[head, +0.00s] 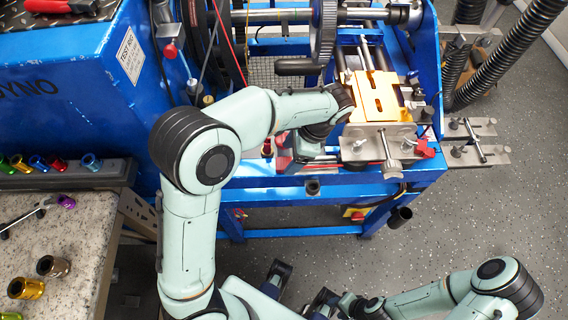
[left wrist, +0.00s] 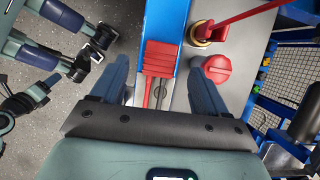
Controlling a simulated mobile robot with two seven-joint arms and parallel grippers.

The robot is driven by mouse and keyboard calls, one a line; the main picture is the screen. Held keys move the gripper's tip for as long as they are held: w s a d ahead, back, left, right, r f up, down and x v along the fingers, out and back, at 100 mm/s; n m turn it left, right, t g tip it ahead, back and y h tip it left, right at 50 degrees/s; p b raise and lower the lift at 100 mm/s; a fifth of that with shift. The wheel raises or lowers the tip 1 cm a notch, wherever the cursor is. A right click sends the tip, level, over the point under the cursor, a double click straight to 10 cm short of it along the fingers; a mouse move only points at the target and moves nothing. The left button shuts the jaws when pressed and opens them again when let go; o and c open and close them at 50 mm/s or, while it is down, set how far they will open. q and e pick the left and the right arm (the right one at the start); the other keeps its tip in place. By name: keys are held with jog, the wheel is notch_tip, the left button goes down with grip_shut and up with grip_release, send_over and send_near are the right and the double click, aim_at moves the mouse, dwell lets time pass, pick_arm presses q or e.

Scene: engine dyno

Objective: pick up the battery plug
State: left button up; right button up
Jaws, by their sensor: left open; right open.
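The battery plug appears to be the red ridged block (left wrist: 159,62) in the left wrist view. My left gripper (left wrist: 162,82) is open, one finger on each side of the block with a gap to both. In the head view my left gripper (head: 302,148) is over the front of the blue stand, its fingertips mostly hidden by the arm. My right gripper (head: 298,287) is open and empty at the bottom, over the floor; it also shows in the left wrist view (left wrist: 88,58).
A red round knob (left wrist: 217,68) and a red lever (left wrist: 238,20) on a brass post sit just right of the block. In the head view an orange-lit plate (head: 376,98) with metal clamps stands right of my left gripper. A workbench (head: 85,225) with sockets is at left.

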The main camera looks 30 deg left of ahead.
aim_at(284, 163)
pick_arm(q)
jog(key=x, duration=0.3)
jog(key=shift+f, duration=0.1)
jog(key=c, duration=1.2)
